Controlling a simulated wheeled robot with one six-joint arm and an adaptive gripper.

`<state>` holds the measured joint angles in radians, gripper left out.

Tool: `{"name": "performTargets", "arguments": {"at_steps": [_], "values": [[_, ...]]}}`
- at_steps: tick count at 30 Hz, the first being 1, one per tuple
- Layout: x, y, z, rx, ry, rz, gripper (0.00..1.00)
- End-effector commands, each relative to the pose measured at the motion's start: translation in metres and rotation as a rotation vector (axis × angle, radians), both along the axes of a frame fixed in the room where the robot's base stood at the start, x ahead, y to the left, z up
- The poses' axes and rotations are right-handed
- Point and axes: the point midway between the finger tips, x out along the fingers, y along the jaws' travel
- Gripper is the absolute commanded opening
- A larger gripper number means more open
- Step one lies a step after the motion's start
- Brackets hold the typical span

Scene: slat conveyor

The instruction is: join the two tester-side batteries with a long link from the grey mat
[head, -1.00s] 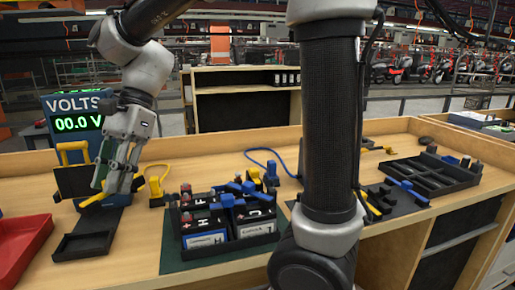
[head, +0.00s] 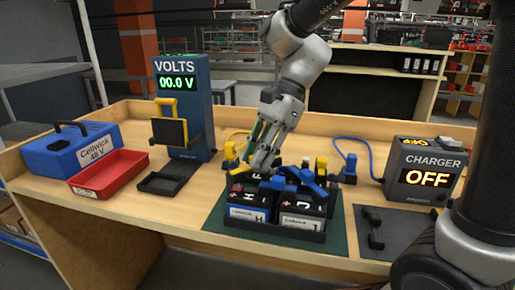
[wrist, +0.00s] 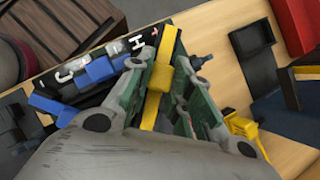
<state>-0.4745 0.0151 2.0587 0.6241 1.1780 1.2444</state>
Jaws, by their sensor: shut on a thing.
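My gripper (head: 262,164) is shut on a yellow long link (wrist: 160,78) with a raised block grip. The link hangs over the tester-side batteries; I cannot tell whether its ends touch the posts. Battery H (head: 247,214) is at the front left in a black tray on a green mat (head: 215,222), with battery J (head: 300,222) to its right. The battery behind H is mostly hidden by my gripper. Blue pieces (head: 308,178) lie across the battery tops and also show in the wrist view (wrist: 98,70). The grey mat (head: 402,222) is at the right with a black piece (head: 375,228).
The tester (head: 185,110) reads 00.0 V, with a small black tray (head: 160,184) before it. A charger (head: 428,165) reads OFF. Yellow plugs (head: 229,152) stand close behind the batteries. A red tray (head: 108,172) and blue case (head: 72,150) are at the left.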

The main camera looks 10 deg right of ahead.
Motion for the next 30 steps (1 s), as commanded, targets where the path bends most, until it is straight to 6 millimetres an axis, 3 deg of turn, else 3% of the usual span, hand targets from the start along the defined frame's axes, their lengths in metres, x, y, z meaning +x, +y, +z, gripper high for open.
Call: {"name": "performTargets", "arguments": {"at_steps": [30], "values": [[0.000,0.000,-0.011,0.000,0.000,-0.001,0.02]]}}
